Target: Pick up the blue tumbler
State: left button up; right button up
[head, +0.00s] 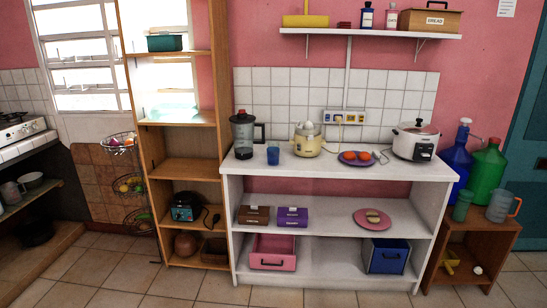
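The blue tumbler (273,155) stands upright on the top of the white shelf unit (350,178), towards its left end. A dark blender (243,137) stands close to its left and a cream juicer (307,141) to its right. Nothing hides the tumbler. Neither of my grippers shows in the head view.
A plate with orange-red items (357,157) and a rice cooker (415,142) stand farther right on the same top. The tall wooden shelf (185,170) rises just left. The tiled floor (215,290) in front is clear.

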aim_at(272, 153)
jog(key=i+l+u, duration=0.1)
jog(key=i+l, duration=0.25)
jog(key=i, duration=0.2)
jog(key=i+l+u, duration=0.1)
jog(key=i+l, duration=0.3)
jog(key=i, duration=0.15)
jog(key=i+l+u, duration=0.1)
jog(key=i+l, duration=0.3)
jog(key=i, duration=0.15)
